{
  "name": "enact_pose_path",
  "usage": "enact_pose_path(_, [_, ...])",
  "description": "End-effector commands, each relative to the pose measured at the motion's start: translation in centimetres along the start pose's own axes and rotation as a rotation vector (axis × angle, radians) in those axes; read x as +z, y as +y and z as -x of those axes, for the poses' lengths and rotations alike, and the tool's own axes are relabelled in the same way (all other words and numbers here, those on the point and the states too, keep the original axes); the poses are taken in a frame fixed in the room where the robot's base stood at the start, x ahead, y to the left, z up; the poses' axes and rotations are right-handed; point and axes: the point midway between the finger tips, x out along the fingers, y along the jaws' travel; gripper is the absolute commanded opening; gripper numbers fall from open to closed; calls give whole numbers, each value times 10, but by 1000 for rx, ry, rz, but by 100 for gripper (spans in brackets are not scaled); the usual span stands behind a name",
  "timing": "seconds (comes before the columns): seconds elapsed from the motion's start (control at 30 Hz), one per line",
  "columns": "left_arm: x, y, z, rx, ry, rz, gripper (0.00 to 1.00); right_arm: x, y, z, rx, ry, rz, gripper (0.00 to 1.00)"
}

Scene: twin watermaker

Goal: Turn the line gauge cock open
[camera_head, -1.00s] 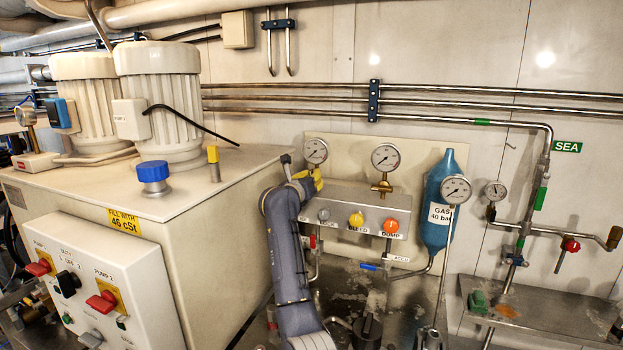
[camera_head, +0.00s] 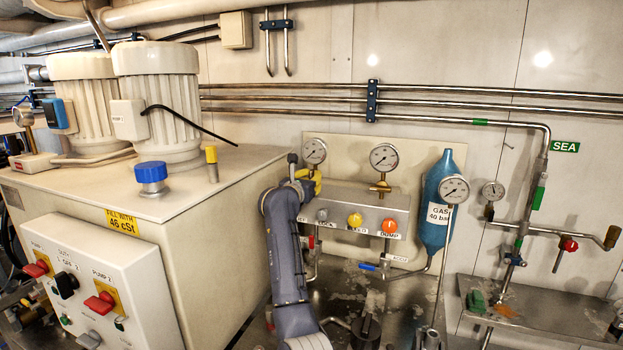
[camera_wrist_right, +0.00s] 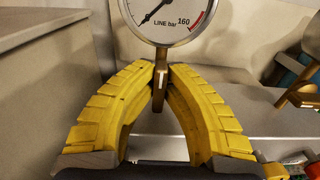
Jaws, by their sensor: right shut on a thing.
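The line gauge (camera_head: 313,151), a round white dial, stands at the left of the gauge panel. It also shows at the top of the right wrist view (camera_wrist_right: 165,12), marked "LINE bar". Below its dial is a small brass-coloured cock (camera_wrist_right: 160,98), partly hidden by my fingers. My right gripper (camera_wrist_right: 161,72) has its yellow fingertips closed together on this cock from both sides. In the head view my right gripper (camera_head: 312,176) is just below the line gauge, and the cock is hidden there. My left gripper is not in view.
A second gauge (camera_head: 384,157) stands to the right, above a steel block (camera_head: 340,197) with grey, yellow and orange knobs. A blue gas bottle (camera_head: 437,190) stands beyond it. The large cream tank (camera_head: 235,210) is close on the arm's left.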

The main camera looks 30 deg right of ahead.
Motion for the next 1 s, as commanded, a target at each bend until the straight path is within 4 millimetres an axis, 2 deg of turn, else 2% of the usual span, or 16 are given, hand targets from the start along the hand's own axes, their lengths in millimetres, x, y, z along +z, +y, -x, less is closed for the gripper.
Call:
enact_pose_path(0.07, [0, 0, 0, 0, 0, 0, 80, 0, 0, 0, 0, -1, -1, 0])
enact_pose_path(0.1, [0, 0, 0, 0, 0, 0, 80, 0, 0, 0, 0, -1, -1, 16])
enact_pose_path(0.17, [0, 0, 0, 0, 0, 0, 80, 0, 0, 0, 0, -1, -1, 22])
enact_pose_path(0.4, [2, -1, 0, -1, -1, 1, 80, 0, 0, 0, 0, 0, 0, 22])
enact_pose_path(0.53, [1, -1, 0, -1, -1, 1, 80, 0, 1, 7, 1, -1, 1, 22])
enact_pose_path(0.67, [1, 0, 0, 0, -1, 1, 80, 0, 1, 25, 2, 0, -2, 22])
enact_pose_path(1.0, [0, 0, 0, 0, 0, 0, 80, 0, 1, 84, 2, 1, -3, 22])
